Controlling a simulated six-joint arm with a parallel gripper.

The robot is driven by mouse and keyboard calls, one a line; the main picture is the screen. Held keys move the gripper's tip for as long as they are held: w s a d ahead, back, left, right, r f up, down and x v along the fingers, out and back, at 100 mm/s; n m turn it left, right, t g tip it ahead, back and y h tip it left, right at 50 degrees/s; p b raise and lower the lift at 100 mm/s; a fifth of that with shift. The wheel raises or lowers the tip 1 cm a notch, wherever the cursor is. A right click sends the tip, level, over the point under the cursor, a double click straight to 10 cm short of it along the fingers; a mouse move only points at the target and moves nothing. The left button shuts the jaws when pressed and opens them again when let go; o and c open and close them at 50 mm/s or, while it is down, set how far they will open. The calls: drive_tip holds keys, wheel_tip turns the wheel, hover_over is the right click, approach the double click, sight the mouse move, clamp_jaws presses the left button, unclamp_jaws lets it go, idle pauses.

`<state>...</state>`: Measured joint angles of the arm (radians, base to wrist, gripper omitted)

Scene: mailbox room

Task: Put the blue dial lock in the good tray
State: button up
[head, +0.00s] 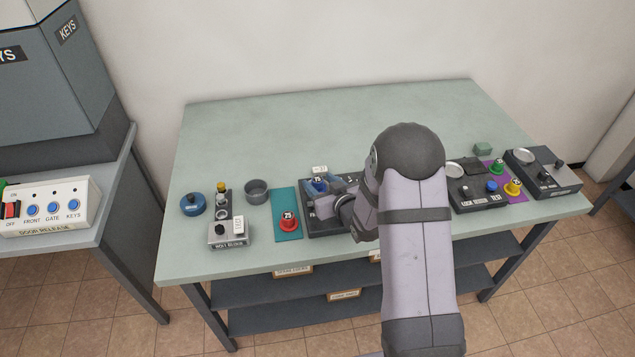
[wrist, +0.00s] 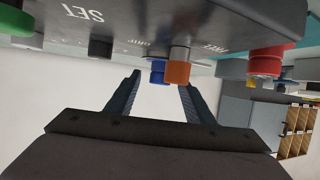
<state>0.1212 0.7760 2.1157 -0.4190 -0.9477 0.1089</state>
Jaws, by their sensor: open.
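In the head view a blue piece with a white number tag (head: 318,180) stands at the left end of a dark box, partly hidden by my arm. It looks like the blue dial lock. In the wrist view, which is upside down, a blue cylinder (wrist: 157,72) sits beside a copper-coloured cylinder (wrist: 178,70) at the box's edge. My gripper (wrist: 160,85) is open, with its fingers on either side of these two; contact cannot be told. A teal tray (head: 281,199) holds a red dial lock (head: 289,220). No label marks the good tray legibly.
The dark box (head: 318,226) stands right of the teal tray. A bolt block (head: 229,235), blue round piece (head: 192,204) and grey cup (head: 256,191) stand left. A lock tester (head: 478,195) and purple tray (head: 517,198) with yellow and green locks are right. The table's back is mostly clear.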

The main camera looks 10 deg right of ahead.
sight(318, 179)
drive_tip(key=shift+x, duration=1.1)
clamp_jaws()
drive_tip(key=shift+r, duration=0.1)
drive_tip(key=shift+r+b, duration=0.45)
drive_tip(key=shift+r, duration=4.45)
